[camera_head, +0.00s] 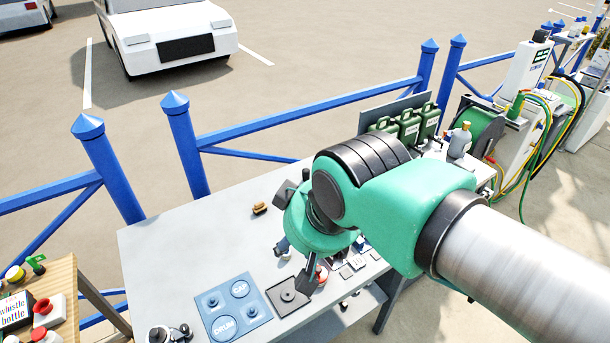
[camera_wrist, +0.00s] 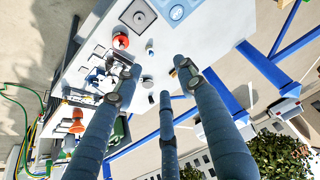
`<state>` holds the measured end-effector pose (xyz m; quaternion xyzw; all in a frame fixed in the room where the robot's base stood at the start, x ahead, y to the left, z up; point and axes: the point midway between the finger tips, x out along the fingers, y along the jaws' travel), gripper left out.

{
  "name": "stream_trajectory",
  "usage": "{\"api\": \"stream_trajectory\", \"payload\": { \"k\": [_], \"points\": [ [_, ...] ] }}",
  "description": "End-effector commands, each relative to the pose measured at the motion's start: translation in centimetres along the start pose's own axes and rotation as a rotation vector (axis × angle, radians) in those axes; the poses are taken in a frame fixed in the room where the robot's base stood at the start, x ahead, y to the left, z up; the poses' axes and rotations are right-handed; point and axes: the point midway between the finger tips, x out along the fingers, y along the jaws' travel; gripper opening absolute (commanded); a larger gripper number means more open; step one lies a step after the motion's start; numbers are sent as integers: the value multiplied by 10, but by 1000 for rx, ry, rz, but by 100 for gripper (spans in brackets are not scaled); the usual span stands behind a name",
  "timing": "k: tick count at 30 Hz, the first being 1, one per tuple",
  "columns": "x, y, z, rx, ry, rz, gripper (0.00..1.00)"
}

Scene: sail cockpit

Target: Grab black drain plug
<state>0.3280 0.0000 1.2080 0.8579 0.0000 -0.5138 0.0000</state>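My gripper (camera_wrist: 152,84) has three long blue-grey fingers spread wide apart, and I see nothing held between them. In the head view my gripper (camera_head: 298,245) hangs over the grey table (camera_head: 170,250), with my arm covering part of the tabletop. I cannot surely tell which thing is the black drain plug. In the wrist view a small dark-topped cylinder (camera_wrist: 147,82) stands between the fingertips, apart from them. A small dark piece (camera_wrist: 150,99) lies just below it. A brown and black item (camera_head: 260,208) lies alone on the table, left of my gripper.
A blue board marked DRUM and CAP (camera_head: 235,308) and a dark square plate (camera_head: 288,296) lie at the front. A red round item (camera_wrist: 121,41) stands beside the fingers. Green canisters (camera_head: 410,125) stand at the back right. Blue railings (camera_head: 300,105) border the table.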

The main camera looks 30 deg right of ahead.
Motion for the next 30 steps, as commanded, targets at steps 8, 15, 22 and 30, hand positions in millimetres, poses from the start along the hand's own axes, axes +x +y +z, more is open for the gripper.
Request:
{"api": "stream_trajectory", "payload": {
  "k": [8, 15, 22, 30],
  "points": [
    [0, 0, 0, 0, 0, 0, 48],
    [0, 0, 0, 0, 0, 0, 48],
    [-2, 2, -12, -9, -7, 1, 48],
    [-6, 11, -60, -48, -40, 4, 48]
  ]
}}
